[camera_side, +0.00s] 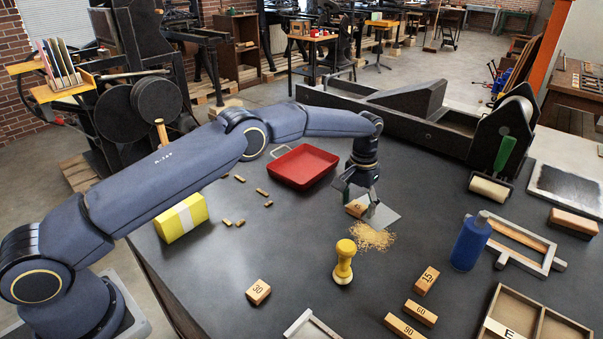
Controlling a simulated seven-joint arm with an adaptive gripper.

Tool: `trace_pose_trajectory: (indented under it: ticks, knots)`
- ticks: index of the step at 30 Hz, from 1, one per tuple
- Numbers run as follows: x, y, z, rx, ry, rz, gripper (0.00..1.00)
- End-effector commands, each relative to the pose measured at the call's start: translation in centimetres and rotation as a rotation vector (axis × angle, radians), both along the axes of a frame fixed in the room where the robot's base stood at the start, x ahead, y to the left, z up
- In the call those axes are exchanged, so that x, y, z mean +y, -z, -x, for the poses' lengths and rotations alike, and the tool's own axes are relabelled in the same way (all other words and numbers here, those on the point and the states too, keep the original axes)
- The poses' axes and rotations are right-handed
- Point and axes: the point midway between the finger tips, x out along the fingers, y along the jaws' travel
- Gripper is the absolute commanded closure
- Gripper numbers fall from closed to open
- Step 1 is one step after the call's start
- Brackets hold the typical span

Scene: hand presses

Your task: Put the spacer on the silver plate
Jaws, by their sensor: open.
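My gripper (360,199) points down over the middle of the dark table with its fingers apart. A small wooden block with dark marking (355,208), which looks like a spacer, is at the fingertips, partly hidden by them. The silver plate (385,217) is a thin grey sheet right under and beside the gripper. I cannot tell whether the block rests on the plate or is just between the fingers. Other numbered wooden blocks lie on the table: one at the front left (258,292), one marked 15 (427,281), one marked 60 (421,313) and one marked 90 (404,327).
A yellow-handled stamp (343,262) stands in front of the plate, beside a pile of tan grains (371,238). A red tray (302,166) is behind left. A blue bottle (471,242), a wooden frame (522,246) and a type case (540,318) are at right.

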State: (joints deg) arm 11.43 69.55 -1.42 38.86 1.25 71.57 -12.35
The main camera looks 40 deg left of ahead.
Motion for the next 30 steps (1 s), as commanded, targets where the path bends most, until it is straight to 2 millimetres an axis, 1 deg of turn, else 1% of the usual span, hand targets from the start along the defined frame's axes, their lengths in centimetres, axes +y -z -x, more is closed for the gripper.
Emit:
trace_pose_trajectory:
  ticks: [6,8,10,14,18,21,24,30]
  knots:
    - [0.0,-0.1,0.0,-0.001,0.0,0.0,0.29]
    - [0.0,-0.4,0.0,-0.001,0.0,0.0,0.29]
    - [0.0,-1.1,-0.1,-0.002,0.0,0.0,0.29]
    - [0.0,-3.6,-0.1,-0.005,0.0,0.001,0.29]
    - [0.0,-6.9,-0.1,-0.005,0.0,0.001,0.29]
    - [0.0,-9.1,-0.1,-0.004,0.0,0.001,0.29]
    - [0.0,-10.6,-0.1,-0.003,0.0,0.001,0.29]
    - [0.1,-12.6,0.0,-0.005,0.0,0.001,0.29]
